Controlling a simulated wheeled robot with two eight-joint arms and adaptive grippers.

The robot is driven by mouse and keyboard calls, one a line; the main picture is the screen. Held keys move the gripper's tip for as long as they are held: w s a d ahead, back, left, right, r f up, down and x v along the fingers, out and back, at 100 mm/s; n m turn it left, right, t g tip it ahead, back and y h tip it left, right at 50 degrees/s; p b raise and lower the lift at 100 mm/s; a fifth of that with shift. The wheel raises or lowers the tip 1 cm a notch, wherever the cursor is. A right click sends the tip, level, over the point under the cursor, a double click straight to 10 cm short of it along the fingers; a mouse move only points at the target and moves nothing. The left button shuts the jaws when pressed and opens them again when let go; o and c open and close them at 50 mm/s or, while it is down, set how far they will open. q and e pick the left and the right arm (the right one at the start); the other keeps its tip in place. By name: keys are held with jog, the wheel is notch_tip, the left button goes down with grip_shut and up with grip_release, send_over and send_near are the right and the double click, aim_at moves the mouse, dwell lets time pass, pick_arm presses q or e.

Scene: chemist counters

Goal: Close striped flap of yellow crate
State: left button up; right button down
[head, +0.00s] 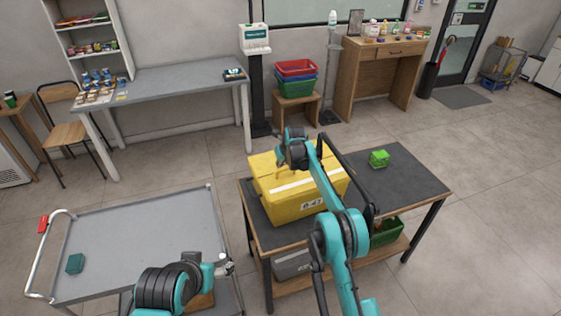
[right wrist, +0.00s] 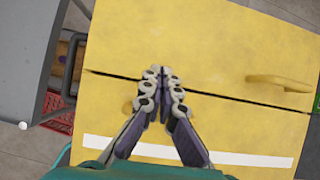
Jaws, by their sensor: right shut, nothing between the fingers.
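The yellow crate (head: 285,205) stands on the dark-topped table in the head view, marked with a label on its front. Its striped flap (right wrist: 230,135) carries a white band and lies about level with the other flap (right wrist: 190,40) in the right wrist view. A thin dark seam separates them. A yellow handle (right wrist: 278,83) sits near the seam at right. My right gripper (right wrist: 162,74) is shut and empty over the seam; contact is unclear. In the head view the right gripper (head: 284,160) is over the crate, partly hidden. My left gripper (head: 226,263) is low beside the grey cart.
The grey cart (head: 140,235) at left holds a teal block (head: 75,263). A green crate (head: 386,232) sits on the table's lower shelf.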

dwell(0.4)
